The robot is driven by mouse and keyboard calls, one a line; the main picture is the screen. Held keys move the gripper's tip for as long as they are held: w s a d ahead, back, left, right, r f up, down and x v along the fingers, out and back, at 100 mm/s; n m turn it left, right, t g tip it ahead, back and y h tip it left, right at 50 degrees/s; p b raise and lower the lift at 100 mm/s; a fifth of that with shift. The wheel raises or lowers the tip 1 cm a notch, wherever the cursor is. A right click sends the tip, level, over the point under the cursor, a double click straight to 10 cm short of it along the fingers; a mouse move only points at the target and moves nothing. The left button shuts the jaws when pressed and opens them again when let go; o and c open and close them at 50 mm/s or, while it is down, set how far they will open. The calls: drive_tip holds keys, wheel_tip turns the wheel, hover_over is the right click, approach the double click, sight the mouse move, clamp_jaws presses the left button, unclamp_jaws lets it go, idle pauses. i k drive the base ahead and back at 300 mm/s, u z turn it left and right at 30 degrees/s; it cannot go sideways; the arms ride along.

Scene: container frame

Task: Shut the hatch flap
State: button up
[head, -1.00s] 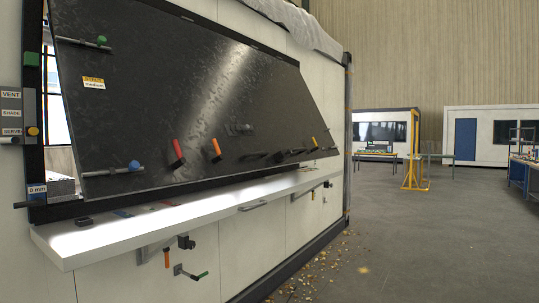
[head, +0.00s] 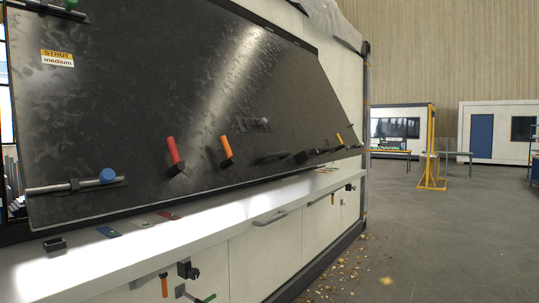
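The hatch flap (head: 130,110) is a large dark panel on the white container wall in the head view. It hangs tilted, its lower edge standing out from the wall above a white counter (head: 200,226). A red handle (head: 173,151) and an orange handle (head: 226,147) stick out of its lower part. A strut with a blue knob (head: 108,176) lies at its lower left. A yellow and white label (head: 57,58) reads "STRUT medium". The opening behind the flap is mostly hidden. My gripper is not in view.
Yellowish debris (head: 345,265) lies on the floor by the container's base. Open grey floor (head: 450,230) extends right, with a yellow frame (head: 432,160) farther back.

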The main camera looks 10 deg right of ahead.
sight(108, 89)
drive_tip(key=u, duration=0.5)
drive_tip(key=i, duration=1.05)
drive_tip(key=u, duration=0.55)
